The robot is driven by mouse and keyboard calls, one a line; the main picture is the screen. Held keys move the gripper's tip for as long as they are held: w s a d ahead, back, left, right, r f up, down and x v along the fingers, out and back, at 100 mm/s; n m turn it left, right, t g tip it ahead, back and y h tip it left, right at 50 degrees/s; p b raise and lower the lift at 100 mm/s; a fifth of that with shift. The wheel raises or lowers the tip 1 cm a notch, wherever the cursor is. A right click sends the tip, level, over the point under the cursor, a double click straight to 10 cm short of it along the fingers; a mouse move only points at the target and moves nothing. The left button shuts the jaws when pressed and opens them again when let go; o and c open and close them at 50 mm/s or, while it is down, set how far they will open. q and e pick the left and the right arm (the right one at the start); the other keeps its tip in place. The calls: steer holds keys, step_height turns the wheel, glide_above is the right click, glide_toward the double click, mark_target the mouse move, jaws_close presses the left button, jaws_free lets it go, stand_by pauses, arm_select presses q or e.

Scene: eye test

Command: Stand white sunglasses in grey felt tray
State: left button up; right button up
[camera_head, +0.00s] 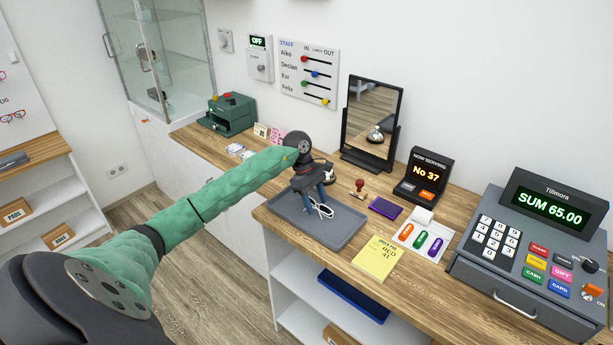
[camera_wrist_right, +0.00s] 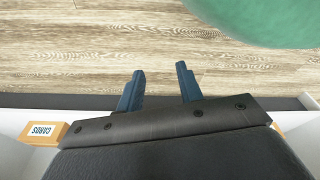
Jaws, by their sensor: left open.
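The white sunglasses (camera_head: 319,211) are in the grey felt tray (camera_head: 345,229) on the wooden counter, towards its back left part. My left gripper (camera_head: 317,200) points down over the tray, its blue fingers open around or just above the sunglasses. The fingers partly hide the sunglasses, and I cannot tell whether they touch. My right gripper (camera_wrist_right: 160,76) shows in the right wrist view, open and empty, with the wood floor beyond its fingers.
A yellow notepad (camera_head: 376,259), a purple pad (camera_head: 385,208) and a card with coloured capsules (camera_head: 421,241) lie right of the tray. A mirror (camera_head: 371,122), number display (camera_head: 424,176) and cash register (camera_head: 530,245) stand on the counter. A blue tray (camera_head: 352,296) is below.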

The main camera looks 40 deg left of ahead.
arm_select(q)
steer(key=b+v, duration=0.4)
steer(key=v, duration=0.4)
steer(key=shift+a+r, duration=0.15)
steer(key=shift+r, duration=0.05)
steer(key=shift+b+v, duration=0.45)
steer(key=shift+v, duration=0.4)
arm_select(e)
steer(key=w+a+r, duration=0.3)
steer(key=w+r, duration=0.2)
steer(key=r, duration=0.5)
steer(key=shift+a+g, duration=0.4)
steer(key=shift+s, duration=0.1)
